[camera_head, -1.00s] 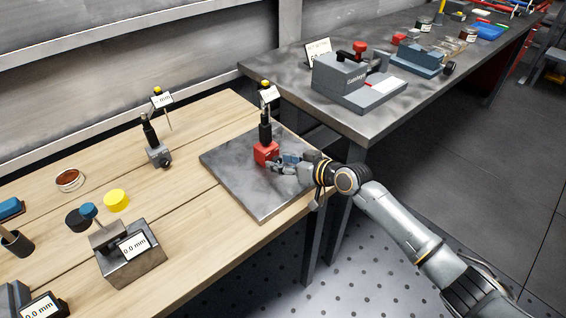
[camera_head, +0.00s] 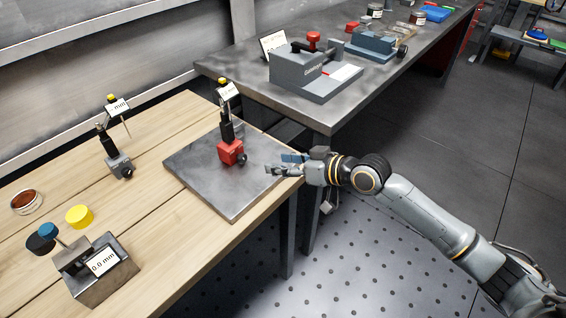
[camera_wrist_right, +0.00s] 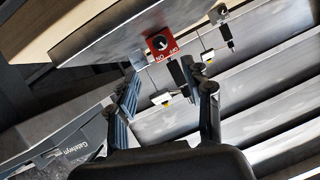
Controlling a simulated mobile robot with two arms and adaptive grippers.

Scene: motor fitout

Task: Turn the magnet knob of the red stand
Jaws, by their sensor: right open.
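The red stand (camera_head: 231,151) is upright on the grey steel plate (camera_head: 205,185), with a black post and a small dial display on top. Its black magnet knob (camera_head: 242,159) is on the side towards my right gripper (camera_head: 274,163). That gripper is open and empty, apart from the stand and to its right, over the plate's right edge. In the right wrist view the red base (camera_wrist_right: 170,51) shows the knob (camera_wrist_right: 158,42) face on, with ON and OFF lettering beside it, beyond the open fingers. Which way the knob points is too small to tell. My left gripper is out of view.
A grey-based stand (camera_head: 120,165) is further left on the wooden table (camera_head: 150,210). A metal block with a 0.0 mm display (camera_head: 98,275) and a yellow cap (camera_head: 79,216) are at front left. The dark bench (camera_head: 330,112) behind holds a grey device (camera_head: 310,75).

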